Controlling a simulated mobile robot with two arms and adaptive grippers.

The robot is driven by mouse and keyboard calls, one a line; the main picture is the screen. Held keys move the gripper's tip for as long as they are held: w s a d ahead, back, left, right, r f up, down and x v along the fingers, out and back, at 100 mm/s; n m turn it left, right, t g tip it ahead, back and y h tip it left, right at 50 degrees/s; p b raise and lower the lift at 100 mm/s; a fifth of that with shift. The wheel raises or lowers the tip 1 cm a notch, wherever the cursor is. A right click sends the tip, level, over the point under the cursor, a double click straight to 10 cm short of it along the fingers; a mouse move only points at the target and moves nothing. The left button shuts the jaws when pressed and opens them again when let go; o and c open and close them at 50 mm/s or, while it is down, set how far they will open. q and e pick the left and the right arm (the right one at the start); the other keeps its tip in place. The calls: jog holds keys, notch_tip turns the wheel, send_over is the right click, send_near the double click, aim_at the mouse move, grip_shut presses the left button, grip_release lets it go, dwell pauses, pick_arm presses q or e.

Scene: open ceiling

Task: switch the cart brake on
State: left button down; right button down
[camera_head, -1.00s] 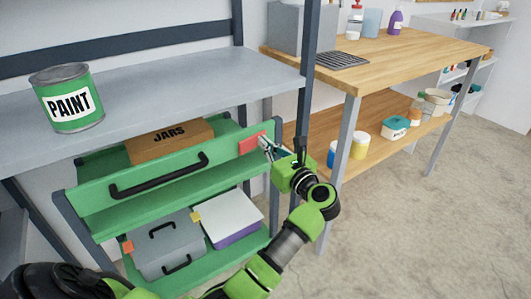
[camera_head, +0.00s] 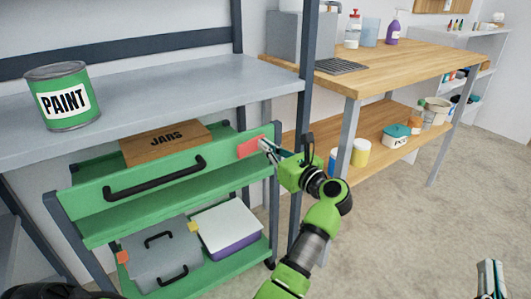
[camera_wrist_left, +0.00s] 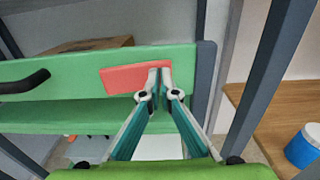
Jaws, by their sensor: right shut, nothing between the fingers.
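The green cart (camera_head: 85,200) stands under the grey shelf, with a black handle (camera_head: 155,178) on its front panel. A red rectangular plate (camera_head: 248,148) is at the right end of that panel; it also shows in the left wrist view (camera_wrist_left: 122,78). My left gripper (camera_head: 265,147) is at the right part of this plate. In the left wrist view its fingertips (camera_wrist_left: 158,70) are together in front of the plate's right end, with nothing visible between them. Whether they touch it I cannot tell. My right gripper (camera_head: 490,268) is shut and empty at the lower right, away from the cart.
A cardboard box marked JARS (camera_head: 165,140) and grey and white bins sit in the cart. A dark shelf post (camera_head: 307,85) rises close beside my left gripper. A wooden workbench (camera_head: 410,62) stands to the right. The floor at right is clear.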

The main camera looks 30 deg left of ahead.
pick_arm(q)
jog(key=shift+a+r, duration=0.25)
jog(key=shift+a, duration=0.05)
